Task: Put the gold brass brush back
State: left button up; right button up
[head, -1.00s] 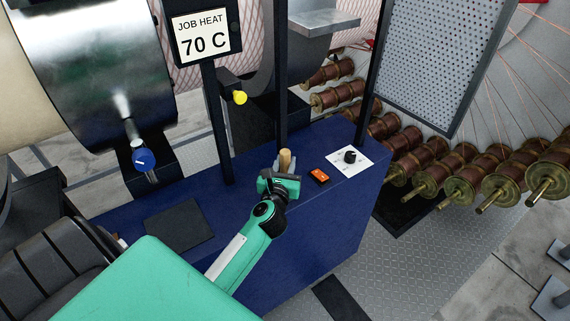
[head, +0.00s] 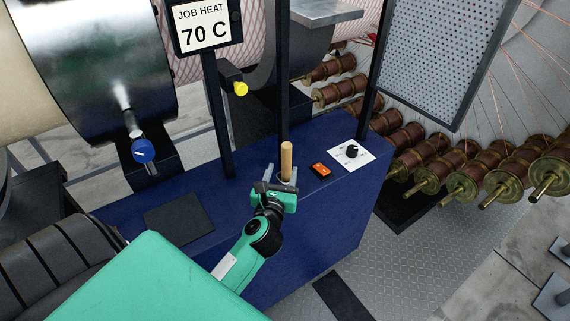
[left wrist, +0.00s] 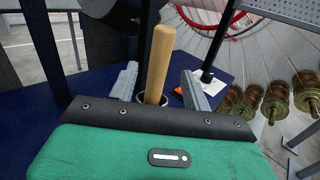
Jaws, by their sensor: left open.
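The brush shows as a tan wooden handle (head: 287,158) standing nearly upright out of a small round holder on the blue bench. Its brass end is hidden down in the holder. The holder's rim (left wrist: 168,92) shows behind the handle's foot in the left wrist view. My left gripper (head: 281,173) is open just in front of the holder. Its two grey fingers stand apart on either side of the handle (left wrist: 160,57), with gaps on both sides in the left wrist view. My right gripper is not in view.
The blue bench top (head: 235,195) carries a dark mat (head: 179,220), an orange switch (head: 320,169) and a black knob on a white plate (head: 352,152). Dark posts rise behind the handle. Copper spools (head: 430,172) stand at the right.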

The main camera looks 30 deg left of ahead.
pick_arm(q)
jog(key=shift+b+v, duration=0.5)
jog(key=shift+v, duration=2.2)
jog(key=d+f+m+g+h, duration=0.1)
jog(key=d+f+m+h, duration=0.2)
jog(key=f+m, duration=0.9)
jog(key=d+f+m+g+h, duration=0.1)
jog(key=d+f+m+h, duration=0.15)
jog(key=f+m, duration=0.9)
jog(key=s+d+f+m+g+h, duration=0.15)
jog(key=s+f, duration=0.25)
jog(key=f, duration=0.4)
jog(key=s+d+f+m+g, duration=0.1)
jog(key=s+f+m, duration=0.2)
jog(key=f, duration=0.4)
jog(key=s+d+f+m+g+h, duration=0.15)
jog(key=s+f, duration=0.25)
jog(key=f, duration=0.4)
jog(key=s+a+f+m+g+y, duration=0.1)
jog(key=s+f+m+g, duration=0.3)
jog(key=s, duration=1)
jog(key=s+a+f+m+g, duration=0.3)
jog(key=s+f+m+g, duration=0.2)
jog(key=s+f+m, duration=0.4)
jog(key=s+f, duration=0.4)
jog(key=s, duration=0.1)
jog(key=shift+s+m+g+y, duration=0.3)
jog(key=shift+s+m+y, duration=0.05)
jog(key=shift+s, duration=0.05)
